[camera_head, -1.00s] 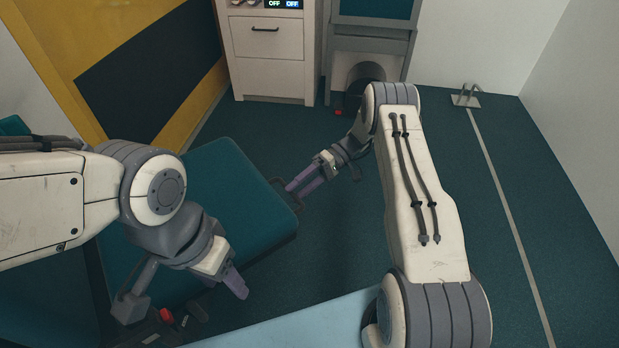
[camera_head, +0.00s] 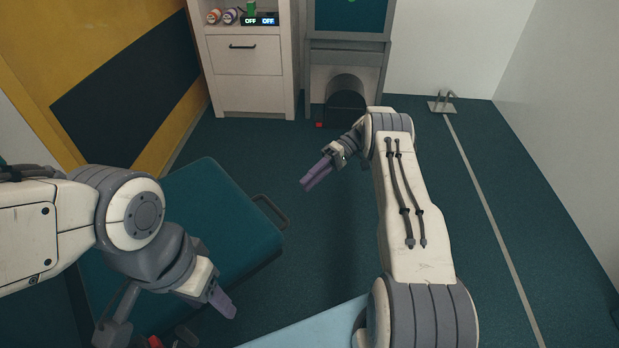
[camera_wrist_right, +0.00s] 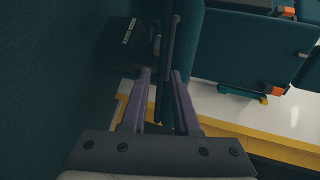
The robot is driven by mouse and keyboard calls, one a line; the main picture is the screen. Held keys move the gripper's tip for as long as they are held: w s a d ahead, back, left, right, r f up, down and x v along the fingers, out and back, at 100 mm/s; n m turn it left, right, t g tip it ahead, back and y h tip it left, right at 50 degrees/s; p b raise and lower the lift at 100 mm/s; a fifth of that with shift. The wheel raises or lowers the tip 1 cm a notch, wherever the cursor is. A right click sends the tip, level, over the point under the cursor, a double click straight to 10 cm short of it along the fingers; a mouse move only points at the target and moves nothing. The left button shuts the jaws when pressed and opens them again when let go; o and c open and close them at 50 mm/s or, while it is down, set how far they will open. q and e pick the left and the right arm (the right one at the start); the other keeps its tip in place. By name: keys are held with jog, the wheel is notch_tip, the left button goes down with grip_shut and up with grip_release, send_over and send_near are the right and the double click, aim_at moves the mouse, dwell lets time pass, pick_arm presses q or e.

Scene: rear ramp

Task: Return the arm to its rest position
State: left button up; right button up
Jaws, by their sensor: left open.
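My right arm reaches up through the head view, and its gripper (camera_head: 315,175) is above the dark teal floor, to the right of and apart from the handle (camera_head: 270,212) on a teal slab (camera_head: 205,195). In the right wrist view the two purple fingers (camera_wrist_right: 161,74) stand apart, with a dark bar seen beyond the gap; nothing is held between them. My left gripper (camera_head: 225,302) is at the lower left, in front of the slab. It is open, pointing down and right, with its fingers seen nearly edge-on.
A white cabinet (camera_head: 247,85) and a grey unit (camera_head: 347,55) with a dark rounded opening stand at the back. A metal floor bracket (camera_head: 442,103) is at back right. A pale blue surface (camera_head: 305,328) is at the front.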

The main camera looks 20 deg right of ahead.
jog(key=s+a+r+g+h+p, duration=0.1)
jog(key=s+a+r+h, duration=0.35)
jog(key=a+r, duration=0.35)
jog(key=s+a+r+h, duration=0.45)
jog(key=a+r, duration=0.25)
jog(key=a, duration=0.4)
jog(key=s+r+n+t+h+p, duration=0.1)
jog(key=s+r+n+t+h, duration=0.15)
jog(key=s, duration=0.85)
jog(key=s+r+n+t+h, duration=0.1)
jog(key=s+t, duration=0.2)
jog(key=s, duration=0.8)
notch_tip(320, 180, up, 38)
jog(key=p, duration=3.8)
jog(key=shift+d, duration=0.2)
jog(key=shift+f, duration=0.1)
